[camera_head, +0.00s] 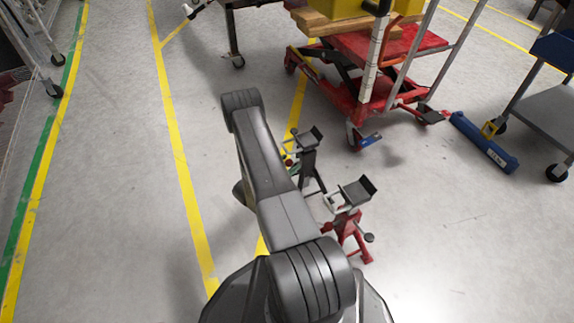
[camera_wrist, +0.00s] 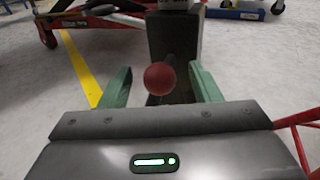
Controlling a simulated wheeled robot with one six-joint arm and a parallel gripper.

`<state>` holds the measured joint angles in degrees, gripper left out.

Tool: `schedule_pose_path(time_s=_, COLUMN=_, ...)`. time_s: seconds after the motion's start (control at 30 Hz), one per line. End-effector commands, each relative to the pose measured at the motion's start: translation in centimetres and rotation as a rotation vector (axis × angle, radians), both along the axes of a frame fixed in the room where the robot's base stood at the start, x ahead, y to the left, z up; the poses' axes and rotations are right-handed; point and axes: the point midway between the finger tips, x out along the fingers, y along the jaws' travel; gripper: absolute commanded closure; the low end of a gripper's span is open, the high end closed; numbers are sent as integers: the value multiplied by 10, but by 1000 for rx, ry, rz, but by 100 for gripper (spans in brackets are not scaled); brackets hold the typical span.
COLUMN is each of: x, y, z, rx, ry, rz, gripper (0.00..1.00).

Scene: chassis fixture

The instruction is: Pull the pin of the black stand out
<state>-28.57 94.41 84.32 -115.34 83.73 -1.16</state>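The black stand (camera_wrist: 173,40) is upright straight ahead in the wrist view. Its pin ends in a round red knob (camera_wrist: 160,78) that points toward my gripper. My gripper (camera_wrist: 161,70) is open, with one green finger on each side of the knob and a visible gap on both sides. Whether the knob is fully between the fingertips in depth I cannot tell. In the head view the black stand (camera_head: 308,165) is just right of my arm, with its flat top showing. My arm hides most of the gripper there.
A red stand (camera_head: 349,232) with a dark top is close to the right of the black one. A red lift table (camera_head: 370,55) is behind. A blue bar (camera_head: 483,143) lies on the floor at right. The floor left of my arm is clear.

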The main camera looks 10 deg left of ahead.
Motion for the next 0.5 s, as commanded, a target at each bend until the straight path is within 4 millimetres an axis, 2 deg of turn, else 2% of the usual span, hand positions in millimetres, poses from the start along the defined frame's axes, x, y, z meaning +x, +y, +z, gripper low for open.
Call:
schedule_pose_path(time_s=0.03, x=0, y=0, z=0, rx=0, ry=0, rz=0, gripper=53)
schedule_pose_path(time_s=0.23, x=0, y=0, z=0, rx=0, ry=0, rz=0, gripper=92)
schedule_pose_path(time_s=0.5, x=-4, y=6, z=0, rx=0, ry=0, rz=1, gripper=93)
